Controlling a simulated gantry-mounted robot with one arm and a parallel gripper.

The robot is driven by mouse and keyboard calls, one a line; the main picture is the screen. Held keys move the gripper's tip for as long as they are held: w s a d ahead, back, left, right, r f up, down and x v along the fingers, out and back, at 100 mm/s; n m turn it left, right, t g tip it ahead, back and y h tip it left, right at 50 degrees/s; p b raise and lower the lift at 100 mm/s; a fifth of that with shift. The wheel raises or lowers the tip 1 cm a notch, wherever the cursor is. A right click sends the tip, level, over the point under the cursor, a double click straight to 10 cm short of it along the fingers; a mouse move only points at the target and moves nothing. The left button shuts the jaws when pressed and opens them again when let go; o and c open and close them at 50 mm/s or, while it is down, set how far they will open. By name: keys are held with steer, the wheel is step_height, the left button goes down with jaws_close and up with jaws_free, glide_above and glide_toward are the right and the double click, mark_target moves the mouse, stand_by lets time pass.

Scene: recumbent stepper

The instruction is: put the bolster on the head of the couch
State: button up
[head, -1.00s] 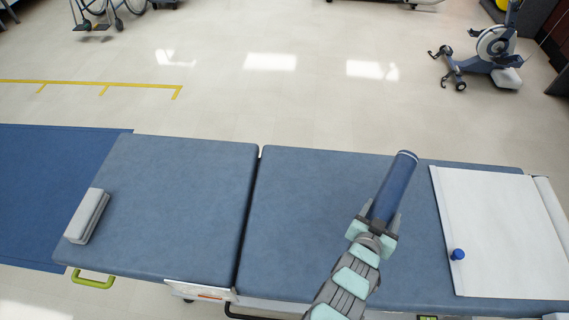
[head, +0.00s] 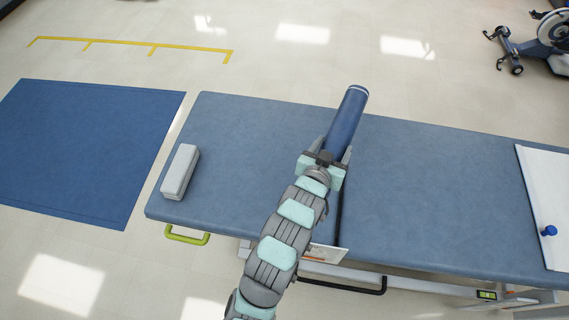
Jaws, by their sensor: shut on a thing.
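The bolster is a dark blue cylinder (head: 347,118) with a pale ring near its far end. My gripper (head: 330,160) is shut on its near end, and the bolster points away from me, tilted slightly right. The couch (head: 420,190) is a long blue padded bed with a shorter left section (head: 245,150) and a longer right section. The bolster shows over the couch near the seam between the sections, its far end reaching past the back edge in the picture. Its height above the pad is hard to tell. My gripper and arm hide part of the seam.
A grey-white block (head: 180,172) lies near the couch's left end. White paper (head: 545,195) with a small blue object (head: 549,231) covers part of the right end. A blue floor mat (head: 85,145) lies left. The left section's middle is clear.

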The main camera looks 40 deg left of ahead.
steer(key=s+a+n+g+y+b, duration=0.1)
steer(key=s+a+y, duration=0.1)
steer(key=s+a, duration=0.45)
steer(key=s+a+n+g+y+b, duration=0.1)
steer(key=s+a+n, duration=0.15)
steer(key=a, duration=0.75)
steer(key=shift+m, duration=0.45)
steer(key=shift+s+a+f+b, duration=0.15)
steer(key=shift+f+b, duration=0.5)
steer(key=shift+f, duration=2.55)
steer(key=shift+s+d+f+b, duration=0.15)
steer(key=shift+f+b, duration=0.55)
steer(key=shift+f, duration=2.45)
steer(key=shift+s+a+f+b, duration=0.15)
steer(key=shift+f+b, duration=0.5)
steer(key=shift+f, duration=2.55)
steer(key=shift+f, duration=0.15)
steer(key=o, duration=1.6)
